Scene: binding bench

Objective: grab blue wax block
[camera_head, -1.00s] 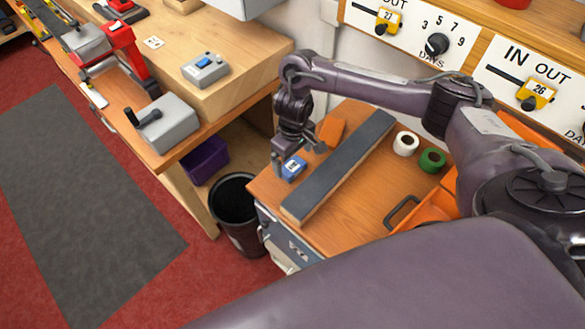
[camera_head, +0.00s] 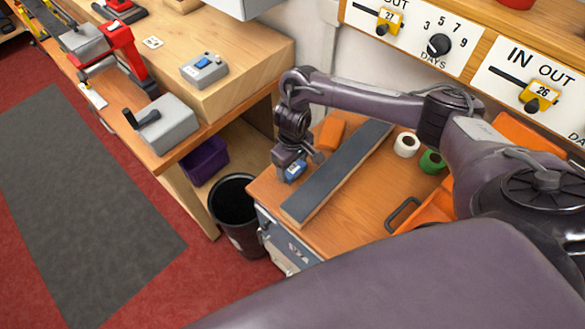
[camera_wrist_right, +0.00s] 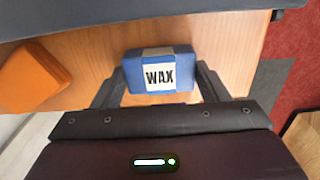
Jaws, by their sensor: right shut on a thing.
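The blue wax block (camera_head: 294,171) has a white label reading WAX. It lies on the wooden cabinet top (camera_head: 345,230) near its left edge. In the right wrist view the blue wax block (camera_wrist_right: 160,72) sits between the two dark fingers. My right gripper (camera_head: 293,166) reaches down over the block and is shut on it; the gripper also shows in the right wrist view (camera_wrist_right: 158,88). The block's rear side is partly hidden by the gripper in the head view. My left gripper is not in view.
An orange block (camera_head: 331,133) lies just behind the wax block. A long dark-topped bar (camera_head: 338,172) lies to the right. White (camera_head: 406,145) and green (camera_head: 431,162) rolls stand further right. A black bin (camera_head: 235,213) stands on the floor at left.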

